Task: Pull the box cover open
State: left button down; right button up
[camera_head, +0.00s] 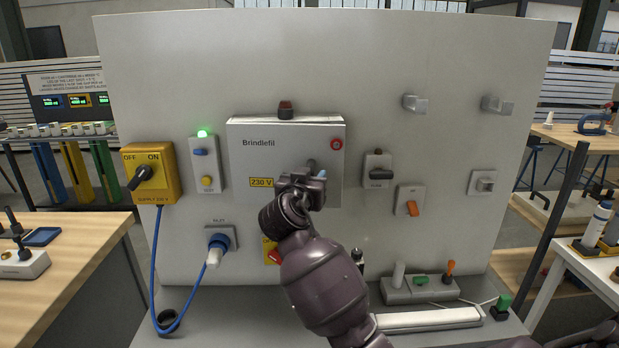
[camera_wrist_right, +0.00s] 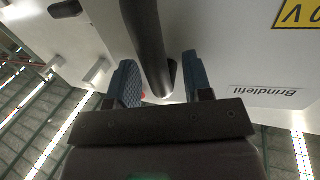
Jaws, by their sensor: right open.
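The grey box (camera_head: 260,160) labelled "Brindlefil" is mounted on the upright panel, and its front cover looks closed. A dark bar handle (camera_wrist_right: 152,45) stands out from the cover. My right gripper (camera_head: 312,175) is in front of the cover's right half and hides part of it. In the right wrist view, the open gripper (camera_wrist_right: 163,78) has one blue-padded finger on each side of the handle. I cannot tell whether either finger touches it. My left gripper is not in view.
A red button (camera_head: 336,144) is at the cover's upper right. A yellow OFF/ON switch box (camera_head: 150,173), a plugged blue cable (camera_head: 182,300) and a grey switch (camera_head: 378,170) flank the box. A small control block (camera_head: 420,289) stands on the ledge below.

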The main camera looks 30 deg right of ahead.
grip_shut()
jog(key=shift+a, duration=0.15)
